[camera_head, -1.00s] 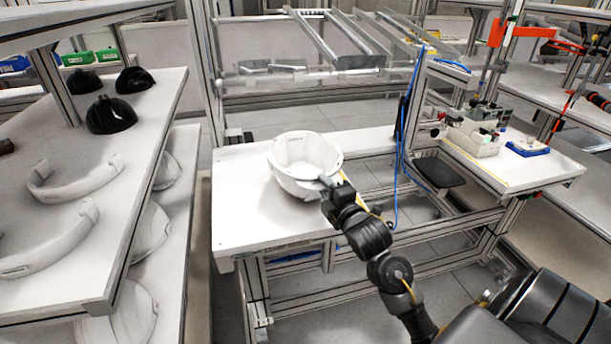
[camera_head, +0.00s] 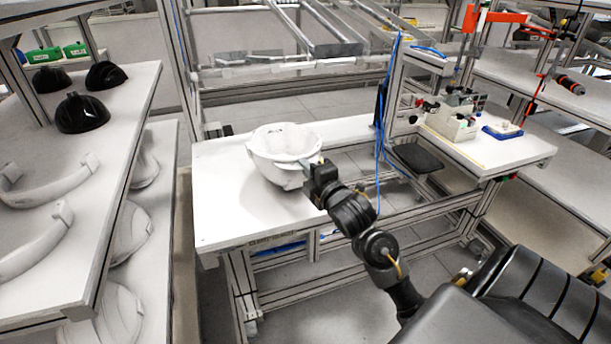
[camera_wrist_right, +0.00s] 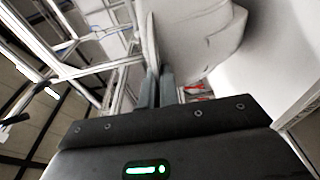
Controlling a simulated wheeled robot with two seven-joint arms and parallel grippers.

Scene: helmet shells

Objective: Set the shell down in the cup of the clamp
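The white helmet shell (camera_head: 270,165), a deep bowl with its opening up, is at the white table by the frame. Whether it rests on the tabletop or hangs just above it, I cannot tell. My right gripper (camera_head: 314,167) is at the shell's right rim. In the right wrist view, the gripper's two fingers (camera_wrist_right: 158,88) are closed around the thin edge of the shell (camera_wrist_right: 195,40). I cannot make out the clamp's cup; the shell may hide it. My left gripper is not in view.
The white table (camera_head: 225,215) is bare around the shell. A shelf (camera_head: 105,185) at left holds black shells (camera_head: 82,113) and white curved parts (camera_head: 35,240). Blue cables (camera_head: 381,120) hang by a post right of the shell. A bench with small boxes (camera_head: 452,122) stands further right.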

